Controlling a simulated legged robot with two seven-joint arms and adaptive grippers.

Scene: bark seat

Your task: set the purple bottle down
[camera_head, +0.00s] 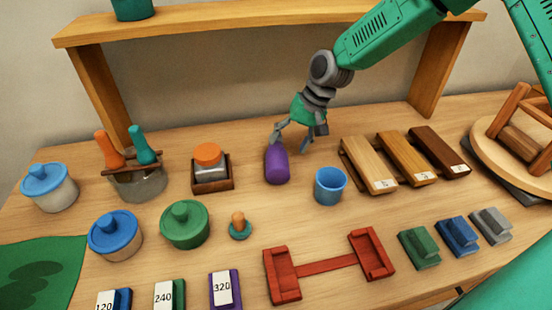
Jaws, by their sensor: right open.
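The purple bottle (277,166) is on the wooden table, left of the blue cup. It looks like a short plain cylinder; I cannot tell for sure whether it stands or lies. My right gripper (290,142) is just behind and above it, fingers spread and pointing down. The left finger is close to the bottle's top edge, and the right finger is off to its right. Whether the left finger touches the bottle is not clear. My left gripper is not in view.
A blue cup (330,186) stands close on the right, with wooden blocks (368,165) beyond it. A red bracket (326,265) lies in front. A wooden shelf (240,24) spans the back.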

